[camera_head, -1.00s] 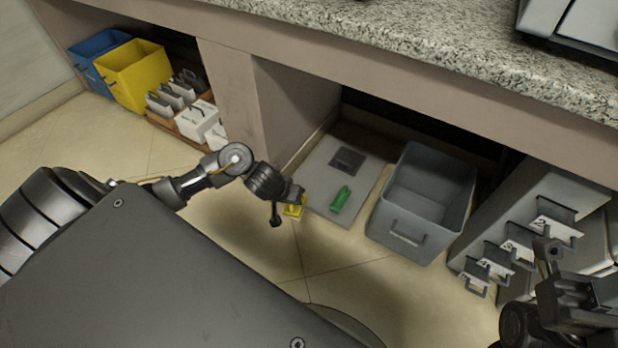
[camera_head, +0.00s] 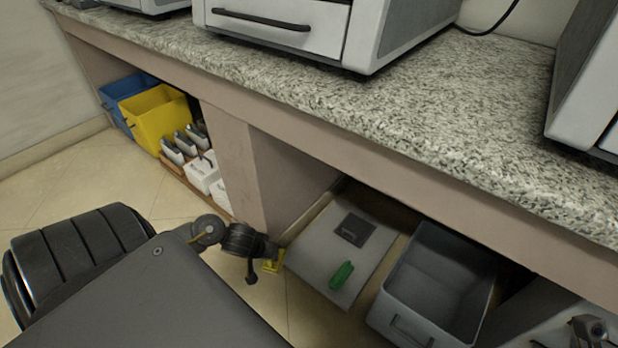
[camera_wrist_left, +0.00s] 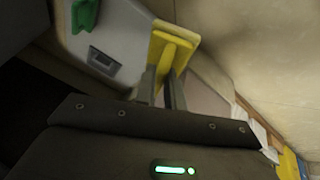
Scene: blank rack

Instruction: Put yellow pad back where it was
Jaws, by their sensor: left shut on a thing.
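The yellow pad (camera_head: 272,266) is in my left gripper (camera_head: 268,254), at the left edge of the grey board (camera_head: 322,245) under the counter. In the left wrist view the yellow pad (camera_wrist_left: 172,48) has a raised handle, and the two fingers of my left gripper (camera_wrist_left: 162,88) are shut on it. A green pad (camera_head: 341,275) stands on the grey board, with a dark grey square (camera_head: 355,230) behind it. The green pad also shows in the left wrist view (camera_wrist_left: 85,14). Part of my right arm shows at the lower right corner; whether its gripper is open is not clear.
A grey open bin (camera_head: 435,285) stands right of the board. Blue (camera_head: 120,98) and yellow (camera_head: 160,118) bins and a wooden rack with grey and white handled blocks (camera_head: 200,172) stand at the left. The granite counter (camera_head: 400,110) overhangs them. Floor is clear at the left.

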